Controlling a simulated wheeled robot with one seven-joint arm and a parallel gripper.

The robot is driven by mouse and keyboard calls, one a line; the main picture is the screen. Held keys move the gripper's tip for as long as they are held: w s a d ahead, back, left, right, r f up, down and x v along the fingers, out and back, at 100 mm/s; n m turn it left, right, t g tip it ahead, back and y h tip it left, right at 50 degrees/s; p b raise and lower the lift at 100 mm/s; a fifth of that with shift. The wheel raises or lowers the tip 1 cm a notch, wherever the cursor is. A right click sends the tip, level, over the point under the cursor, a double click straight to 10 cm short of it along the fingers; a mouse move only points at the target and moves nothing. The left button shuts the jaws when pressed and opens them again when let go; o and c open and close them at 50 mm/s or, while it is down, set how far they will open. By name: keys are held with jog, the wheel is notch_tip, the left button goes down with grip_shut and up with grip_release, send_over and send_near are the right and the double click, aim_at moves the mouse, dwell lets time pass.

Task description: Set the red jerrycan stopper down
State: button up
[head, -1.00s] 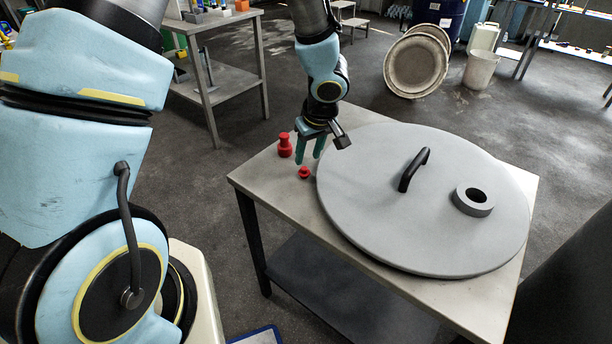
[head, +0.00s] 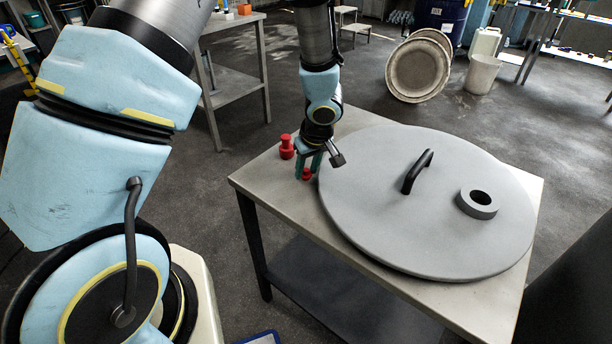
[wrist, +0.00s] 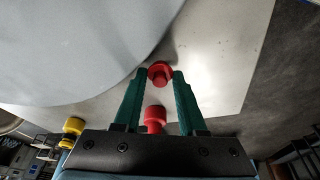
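A small red stopper (head: 306,174) stands on the metal table near its left edge, beside the large grey round lid. In the head view my gripper (head: 307,172) is low over it, with a green finger on each side. In the wrist view the stopper (wrist: 159,73) shows between the two fingertips (wrist: 160,76), with narrow gaps beside it. The gripper looks open. A second, larger red stopper-like piece (head: 286,147) stands behind and left of it; it also shows between the fingers in the wrist view (wrist: 155,116). I cannot tell which is the jerrycan's.
The grey lid (head: 450,220) with a black handle (head: 417,171) and a raised ring (head: 478,204) covers most of the table (head: 283,207). Bare tabletop is left along the left side. A white jerrycan (head: 487,42) stands far back.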

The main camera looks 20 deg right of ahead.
grip_shut()
